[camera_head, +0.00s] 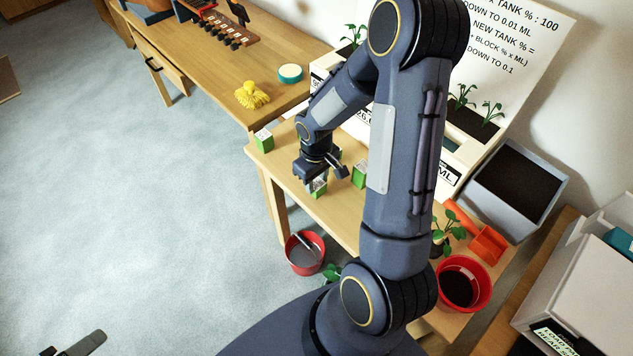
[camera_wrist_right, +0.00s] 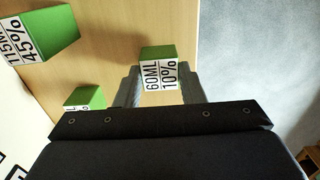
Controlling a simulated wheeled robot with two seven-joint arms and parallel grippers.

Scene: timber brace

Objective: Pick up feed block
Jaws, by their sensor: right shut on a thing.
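Small green feed blocks with white printed faces stand on the light wooden bench. My right gripper (camera_head: 318,174) is low over the bench and shut on one feed block (camera_head: 319,188). In the right wrist view this block (camera_wrist_right: 158,70) sits between the two fingers and reads 60ML 10%. Another block (camera_wrist_right: 45,35) reading 45% and a third (camera_wrist_right: 85,98), partly hidden by the gripper body, stand beside it. In the head view, other blocks stand at the bench's left end (camera_head: 264,141) and right of the gripper (camera_head: 359,175). A dark part at the lower left edge seems to be my left gripper (camera_head: 82,344).
A red bucket (camera_head: 304,252) is on the floor. A red pot (camera_head: 462,284) and orange scoop (camera_head: 487,244) are at right. My right arm hides part of the bench.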

